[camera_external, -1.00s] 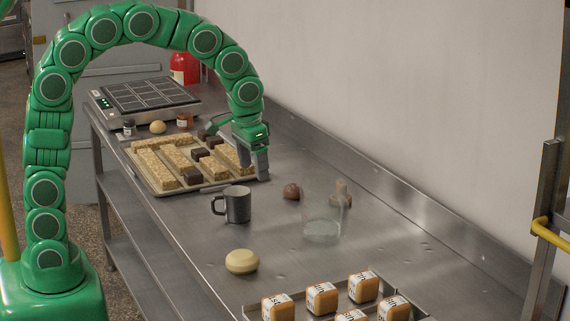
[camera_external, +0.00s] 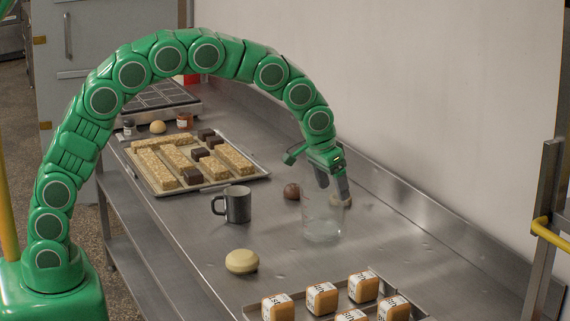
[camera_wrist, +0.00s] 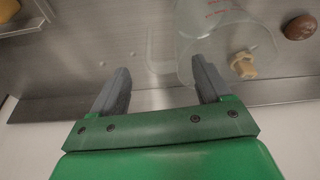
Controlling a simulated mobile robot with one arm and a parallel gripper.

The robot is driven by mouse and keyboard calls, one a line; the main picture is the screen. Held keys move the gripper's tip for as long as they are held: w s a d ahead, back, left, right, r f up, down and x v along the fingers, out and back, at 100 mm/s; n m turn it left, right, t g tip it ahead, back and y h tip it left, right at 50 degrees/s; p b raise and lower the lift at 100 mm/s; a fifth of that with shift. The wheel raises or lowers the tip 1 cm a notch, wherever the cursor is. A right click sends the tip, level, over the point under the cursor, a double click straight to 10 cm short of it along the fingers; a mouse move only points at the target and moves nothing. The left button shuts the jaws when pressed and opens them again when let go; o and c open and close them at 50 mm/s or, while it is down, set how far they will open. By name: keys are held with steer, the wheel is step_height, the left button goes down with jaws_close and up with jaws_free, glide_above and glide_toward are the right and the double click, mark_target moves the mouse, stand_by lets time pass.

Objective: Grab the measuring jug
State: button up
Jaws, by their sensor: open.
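The measuring jug (camera_external: 322,224) is a clear, see-through vessel standing upright on the steel counter, right of the dark mug. It also shows in the wrist view (camera_wrist: 215,28), with red marks on its wall. My gripper (camera_external: 334,190) is open, with its fingers pointing down at the jug's far upper side. In the wrist view my gripper (camera_wrist: 160,67) has nothing clasped. The right finger overlaps the jug's edge; I cannot tell if it touches. A faint clear outline, perhaps the handle, lies between the fingers.
A brown round item (camera_external: 292,192) and a small tan piece (camera_wrist: 243,66) lie close to the jug. A dark mug (camera_external: 237,205) and a pale round item (camera_external: 241,261) stand left. A tray of labelled cubes (camera_external: 378,274) is in front. The wall edge runs behind.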

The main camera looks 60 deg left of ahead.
mark_target(325, 211)
steer(key=x, duration=0.7)
steer(key=shift+f, duration=0.15)
steer(key=shift+w, duration=0.1)
steer(key=c, duration=1.3)
